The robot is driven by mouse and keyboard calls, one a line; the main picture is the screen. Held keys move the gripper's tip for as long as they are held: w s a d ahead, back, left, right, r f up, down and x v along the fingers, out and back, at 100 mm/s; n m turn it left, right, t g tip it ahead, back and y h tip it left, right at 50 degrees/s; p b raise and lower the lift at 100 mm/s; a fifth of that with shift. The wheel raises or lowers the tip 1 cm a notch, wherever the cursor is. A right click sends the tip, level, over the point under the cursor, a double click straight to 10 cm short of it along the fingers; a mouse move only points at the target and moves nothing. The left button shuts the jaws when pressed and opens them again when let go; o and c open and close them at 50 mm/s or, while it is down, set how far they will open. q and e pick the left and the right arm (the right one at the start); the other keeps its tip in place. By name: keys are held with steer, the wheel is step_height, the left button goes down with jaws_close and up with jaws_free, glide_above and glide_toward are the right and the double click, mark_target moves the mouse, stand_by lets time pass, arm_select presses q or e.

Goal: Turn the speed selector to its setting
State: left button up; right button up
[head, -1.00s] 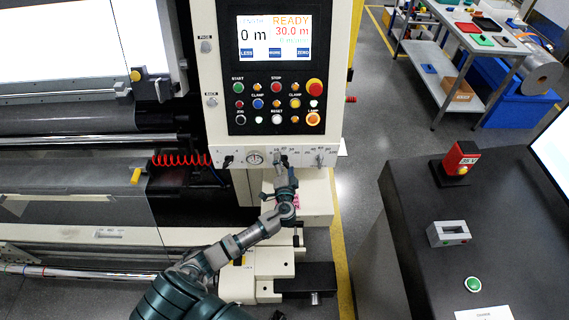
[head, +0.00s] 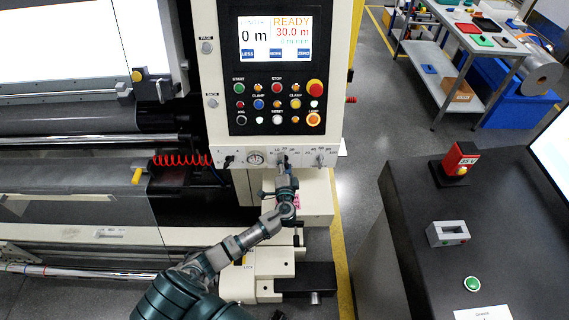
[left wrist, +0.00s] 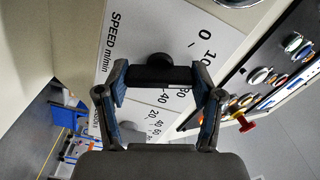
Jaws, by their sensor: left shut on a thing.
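The speed selector is a black knob (left wrist: 159,72) on a white plate marked "SPEED m/min" with a number scale (left wrist: 185,50). My left gripper (left wrist: 161,80) is shut on the knob, with one finger on each side of it. In the head view my left gripper (head: 283,164) is at the white strip (head: 301,152) below the button panel. There it hides most of the knob, and the pointer's exact setting cannot be read. My right gripper is in neither view.
The button panel (head: 277,105) with a lit screen is just above. A dark desk (head: 420,215) stands at the right.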

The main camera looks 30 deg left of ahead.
arm_select(q)
steer(key=m, duration=0.1)
steer(key=m+p, duration=0.1)
steer(key=m, duration=0.1)
steer(key=shift+d+f+m, duration=0.1)
steer(key=shift+f+m, duration=0.1)
steer(key=shift+m, duration=0.1)
steer(key=shift+s+m, duration=0.1)
steer(key=shift+m, duration=0.2)
steer(key=shift+f, duration=0.15)
steer(key=o, duration=1.1)
steer(key=shift+o, duration=0.2)
steer(key=shift+r, duration=0.2)
steer(key=v, duration=1.1)
steer(key=shift+s+d, duration=0.2)
steer(key=shift+s, duration=0.15)
